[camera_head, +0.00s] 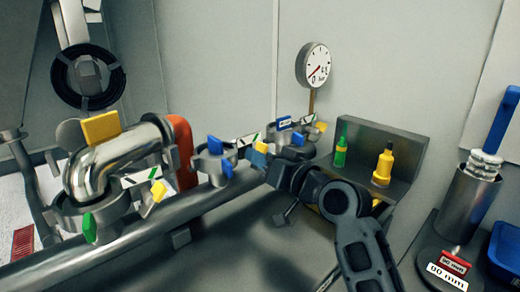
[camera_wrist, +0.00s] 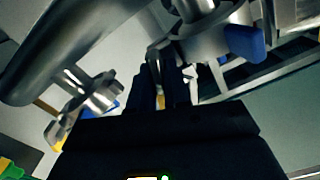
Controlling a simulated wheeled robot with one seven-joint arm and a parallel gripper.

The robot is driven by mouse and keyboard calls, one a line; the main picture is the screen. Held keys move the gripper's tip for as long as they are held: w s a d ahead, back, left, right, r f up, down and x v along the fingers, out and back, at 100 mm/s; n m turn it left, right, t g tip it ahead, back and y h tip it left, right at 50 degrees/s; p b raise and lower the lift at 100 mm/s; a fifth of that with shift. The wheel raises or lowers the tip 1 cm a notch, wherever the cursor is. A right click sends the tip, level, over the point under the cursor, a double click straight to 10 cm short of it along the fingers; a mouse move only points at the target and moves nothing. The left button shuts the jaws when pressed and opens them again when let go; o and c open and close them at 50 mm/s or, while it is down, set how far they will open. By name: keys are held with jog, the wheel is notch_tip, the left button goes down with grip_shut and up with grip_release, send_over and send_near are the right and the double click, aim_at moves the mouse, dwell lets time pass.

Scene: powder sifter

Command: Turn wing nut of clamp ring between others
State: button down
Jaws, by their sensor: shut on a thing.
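Several clamp rings sit along a metal pipe. The middle clamp ring (camera_head: 209,165) has blue wing nuts, one on top (camera_head: 215,145) and one lower on its right side (camera_head: 228,168). The left clamp ring (camera_head: 75,213) has green (camera_head: 90,228) and yellow (camera_head: 158,191) wing nuts. The right clamp ring (camera_head: 296,153) has blue and yellow pieces near it. My gripper (camera_head: 262,166) is between the middle and right clamp rings. In the wrist view my gripper (camera_wrist: 165,88) is shut on a small part under a clamp; the fingers hide most of it.
A gauge (camera_head: 317,65) stands behind the pipe. Green (camera_head: 341,153) and yellow (camera_head: 384,165) bottles stand on a grey shelf behind my arm. A metal cylinder (camera_head: 468,205) and a blue bin (camera_head: 506,253) are at the right. Grey surface lies in front of the pipe.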

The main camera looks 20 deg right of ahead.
jog(key=shift+m+p, duration=1.1)
jog(key=shift+m, duration=0.9)
jog(key=c, duration=1.2)
grip_release()
jog(key=b+v, duration=0.1)
jog(key=v, duration=0.6)
jog(key=shift+s+d, duration=0.15)
jog(key=shift+s, duration=0.2)
